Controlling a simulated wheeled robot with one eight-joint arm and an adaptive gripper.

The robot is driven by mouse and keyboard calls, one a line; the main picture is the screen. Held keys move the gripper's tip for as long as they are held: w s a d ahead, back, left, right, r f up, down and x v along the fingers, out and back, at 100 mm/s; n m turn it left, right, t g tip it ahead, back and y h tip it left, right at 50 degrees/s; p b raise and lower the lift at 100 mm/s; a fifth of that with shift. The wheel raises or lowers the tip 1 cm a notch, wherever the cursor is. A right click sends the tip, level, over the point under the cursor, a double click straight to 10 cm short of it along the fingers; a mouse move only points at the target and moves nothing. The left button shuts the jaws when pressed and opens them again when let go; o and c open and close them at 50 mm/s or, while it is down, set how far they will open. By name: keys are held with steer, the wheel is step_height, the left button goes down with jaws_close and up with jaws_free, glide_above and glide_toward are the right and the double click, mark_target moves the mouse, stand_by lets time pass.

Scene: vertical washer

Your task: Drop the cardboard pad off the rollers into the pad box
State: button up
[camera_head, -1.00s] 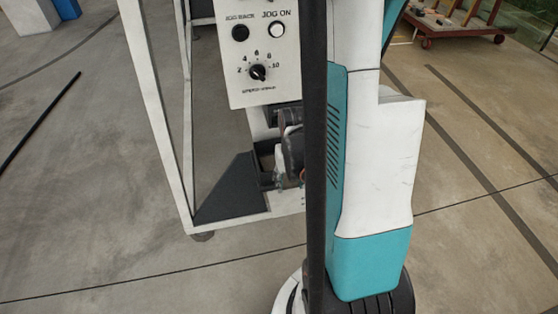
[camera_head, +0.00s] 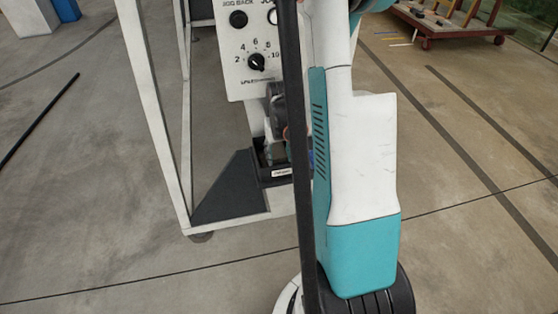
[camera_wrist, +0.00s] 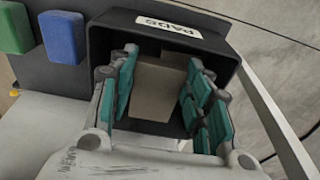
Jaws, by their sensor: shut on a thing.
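In the wrist view my gripper (camera_wrist: 162,60), with teal finger pads, is shut on the tan cardboard pad (camera_wrist: 157,92). The pad lies between the two fingers. The black pad box (camera_wrist: 216,57), with a white PADS label on its rim, surrounds the fingers and pad in this view; their exact depth in it is unclear. In the head view the pad box (camera_head: 268,177) shows low beside the machine, with its small white label. A black upright bar and my arm hide much of that area there, and I cannot make out the pad.
A white control panel (camera_head: 252,62) with a dial hangs above the box. The white machine frame (camera_head: 160,120) stands left of it. Blue (camera_wrist: 62,37) and green (camera_wrist: 14,28) blocks sit beside the box.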

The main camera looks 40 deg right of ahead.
mark_target(279, 156)
steer(key=shift+w+d+f+b, duration=0.15)
steer(key=shift+f+b, duration=0.55)
steer(key=shift+f, duration=0.75)
steer(key=shift+f+b, duration=0.3)
steer(key=o, duration=0.7)
steer(key=shift+r, duration=0.15)
steer(key=r+p, duration=0.1)
steer(key=r, duration=0.3)
steer(key=r+p, duration=0.2)
steer(key=r, duration=0.2)
steer(key=s+r+p, duration=0.1)
steer(key=r+p, duration=0.1)
steer(key=r, duration=0.2)
steer(key=shift+a+r, duration=0.1)
steer(key=shift+a, duration=0.25)
